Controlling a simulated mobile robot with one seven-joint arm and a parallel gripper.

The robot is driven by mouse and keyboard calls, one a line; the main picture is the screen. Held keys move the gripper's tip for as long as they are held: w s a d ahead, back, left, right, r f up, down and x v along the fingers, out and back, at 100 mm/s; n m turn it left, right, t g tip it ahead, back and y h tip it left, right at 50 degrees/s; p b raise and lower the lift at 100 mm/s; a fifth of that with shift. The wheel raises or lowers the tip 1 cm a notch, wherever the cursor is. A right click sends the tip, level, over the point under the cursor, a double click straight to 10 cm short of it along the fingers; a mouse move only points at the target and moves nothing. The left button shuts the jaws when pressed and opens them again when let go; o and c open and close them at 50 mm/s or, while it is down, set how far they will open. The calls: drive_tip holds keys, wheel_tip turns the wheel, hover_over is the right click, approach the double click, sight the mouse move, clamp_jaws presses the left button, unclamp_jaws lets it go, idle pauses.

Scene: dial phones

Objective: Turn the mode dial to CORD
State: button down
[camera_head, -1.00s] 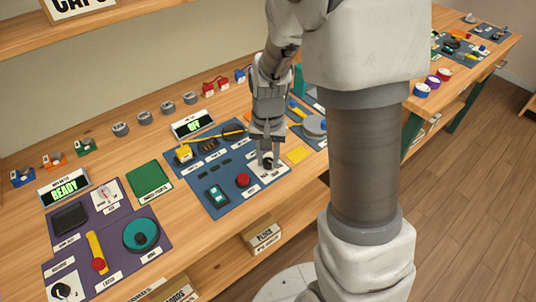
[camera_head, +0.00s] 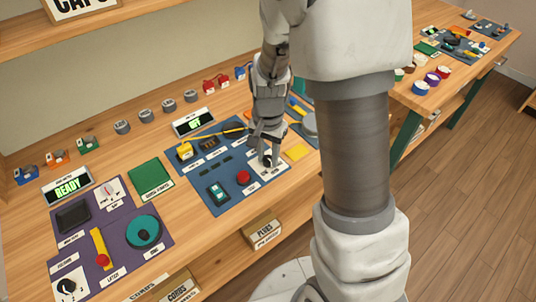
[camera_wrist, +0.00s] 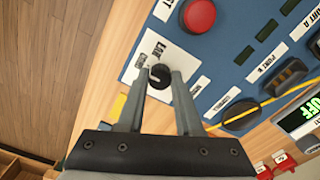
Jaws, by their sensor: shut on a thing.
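The mode dial is a small black knob (camera_wrist: 160,76) on a white label plate at the edge of a blue panel (camera_wrist: 235,30). In the wrist view it sits between the tips of my gripper (camera_wrist: 160,84), one grey finger on each side. My gripper is shut on it. A pale mark shows on the knob's top. Two printed words stand beside it on the plate, too small to read surely. In the head view my gripper (camera_head: 266,150) reaches down onto the dial (camera_head: 266,161), which is partly hidden by the fingers.
A green-lit display (camera_head: 194,122) stands behind the panel and reads OFF in the wrist view. A yellow pad (camera_head: 296,151) lies to the right. A purple panel (camera_head: 125,215) is farther left.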

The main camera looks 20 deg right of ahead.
sight(268, 158)
drive_tip(key=c, duration=0.6)
unclamp_jaws()
wheel_tip(268, 158, up, 17)
drive_tip(key=p, duration=0.3)
drive_tip(key=shift+r+p, duration=0.2)
drive_tip(key=shift+p, duration=0.1)
